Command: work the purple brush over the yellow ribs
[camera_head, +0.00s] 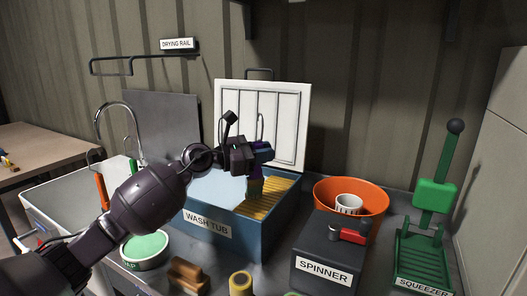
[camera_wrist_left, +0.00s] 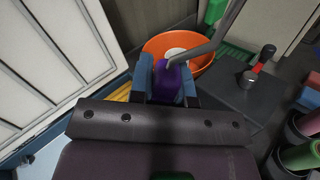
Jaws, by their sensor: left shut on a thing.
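My left gripper (camera_head: 262,152) is shut on the purple brush (camera_head: 256,171) above the blue wash tub (camera_head: 236,231). The brush points down, its bristles at or just above the yellow ribs (camera_head: 276,197) in the tub; I cannot tell whether they touch. In the left wrist view, the purple brush (camera_wrist_left: 172,80) sits between the blue fingertips of my left gripper (camera_wrist_left: 166,86). A strip of the yellow ribs (camera_wrist_left: 121,93) shows beside it. My arm hides part of the tub. My right gripper is in neither view.
A white panel (camera_head: 287,118) stands behind the tub. The spinner (camera_head: 325,262), with an orange bowl (camera_head: 377,190), and the green squeezer (camera_head: 434,197) are at the right. A green-topped dish (camera_head: 144,246) and a brown block (camera_head: 188,274) lie in front.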

